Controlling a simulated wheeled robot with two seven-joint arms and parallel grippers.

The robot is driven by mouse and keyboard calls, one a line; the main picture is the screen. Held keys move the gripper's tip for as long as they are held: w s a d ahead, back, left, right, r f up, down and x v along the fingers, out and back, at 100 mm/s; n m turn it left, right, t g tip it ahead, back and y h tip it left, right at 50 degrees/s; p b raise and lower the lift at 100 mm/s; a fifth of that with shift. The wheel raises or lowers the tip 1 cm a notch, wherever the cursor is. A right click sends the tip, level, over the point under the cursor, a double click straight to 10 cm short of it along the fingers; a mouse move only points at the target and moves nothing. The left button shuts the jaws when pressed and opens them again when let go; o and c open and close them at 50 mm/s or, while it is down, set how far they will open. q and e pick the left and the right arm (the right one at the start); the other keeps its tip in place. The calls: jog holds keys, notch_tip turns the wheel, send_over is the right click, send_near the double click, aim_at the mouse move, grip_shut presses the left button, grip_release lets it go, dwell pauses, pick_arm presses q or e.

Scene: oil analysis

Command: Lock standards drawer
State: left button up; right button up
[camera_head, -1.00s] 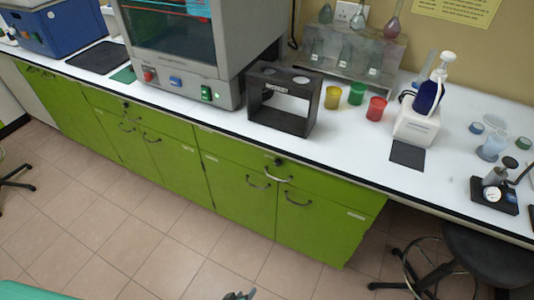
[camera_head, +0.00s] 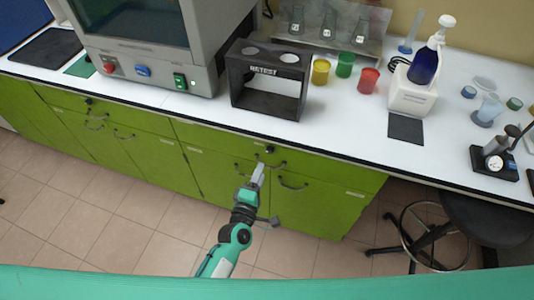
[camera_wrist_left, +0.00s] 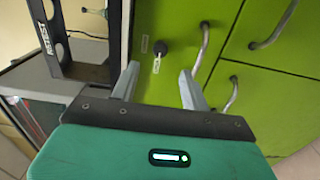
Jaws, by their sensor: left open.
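The green drawer (camera_head: 325,175) is at the top of the right-hand cabinet, and its front looks flush with the cabinet. A round black lock knob (camera_head: 269,150) sits on its front above a curved metal handle (camera_head: 277,165). In the left wrist view the knob (camera_wrist_left: 161,48) has small white labels beside it, and the handle (camera_wrist_left: 203,45) lies to its right. My left gripper (camera_head: 258,171) is open and empty in front of the drawer, just below the knob. In the left wrist view its fingertips (camera_wrist_left: 157,78) are spread, with the knob beyond the gap. My right gripper is not in view.
Above the drawer, the white counter (camera_head: 340,130) has a dark edge. A black stand (camera_head: 240,95) is near that edge, with yellow, green and red cups (camera_head: 369,80) beside it. A stool (camera_head: 480,215) stands at the right. The floor in front is clear.

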aim_at(269, 152)
pick_arm(q)
jog(key=x, duration=0.7)
jog(key=shift+w+p, duration=0.25)
jog(key=shift+p, duration=0.1)
jog(key=shift+w+d, duration=0.15)
jog(key=shift+w, duration=0.05)
jog(key=shift+c, duration=0.3)
jog(key=c, duration=0.9)
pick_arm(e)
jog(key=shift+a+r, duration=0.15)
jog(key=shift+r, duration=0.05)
